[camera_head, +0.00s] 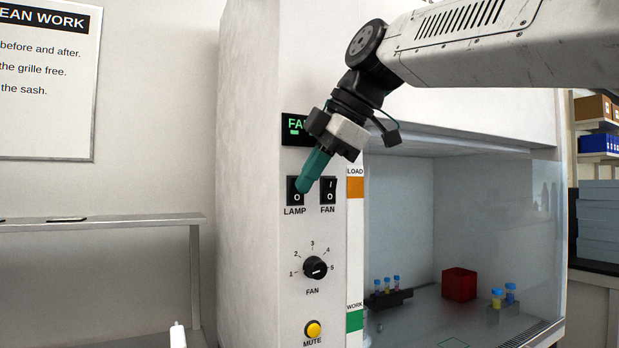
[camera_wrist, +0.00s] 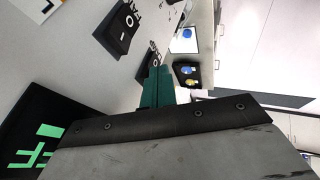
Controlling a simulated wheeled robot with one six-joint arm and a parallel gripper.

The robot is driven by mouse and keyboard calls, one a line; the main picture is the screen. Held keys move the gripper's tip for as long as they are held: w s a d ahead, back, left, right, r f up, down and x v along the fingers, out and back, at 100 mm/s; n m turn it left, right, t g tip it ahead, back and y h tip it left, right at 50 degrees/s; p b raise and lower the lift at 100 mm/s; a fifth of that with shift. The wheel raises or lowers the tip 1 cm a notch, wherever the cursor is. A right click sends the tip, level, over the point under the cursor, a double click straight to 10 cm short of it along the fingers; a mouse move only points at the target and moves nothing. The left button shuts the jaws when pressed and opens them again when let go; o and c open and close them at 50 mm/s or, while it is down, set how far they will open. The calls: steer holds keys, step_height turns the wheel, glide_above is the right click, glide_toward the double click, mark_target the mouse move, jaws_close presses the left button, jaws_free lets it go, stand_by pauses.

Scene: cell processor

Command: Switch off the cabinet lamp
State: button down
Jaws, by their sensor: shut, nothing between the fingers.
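The black LAMP rocker switch (camera_head: 296,197) is on the cabinet's front panel in the head view, left of the FAN switch (camera_head: 328,190). Its lower "O" mark shows; my fingers cover part of its upper half. My gripper (camera_head: 303,185) comes down from the upper right with its teal fingers shut and empty. The tips are at the LAMP switch; I cannot tell whether they touch it. In the wrist view the shut fingers (camera_wrist: 157,88) partly hide the LAMP switch (camera_wrist: 150,62), and the FAN switch (camera_wrist: 118,27) is farther left.
A lit green display (camera_head: 296,128) is above the switches. A fan knob (camera_head: 315,268) and a yellow MUTE button (camera_head: 313,329) are below. Behind the cabinet's glass are a red cube (camera_head: 459,285) and tube racks (camera_head: 388,299). A shelf (camera_head: 100,222) is at left.

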steer(key=s+d+r, duration=0.7)
steer(key=d, duration=0.1)
steer(key=shift+s, duration=0.15)
steer(key=shift+a, duration=0.1)
stand_by(0.5)
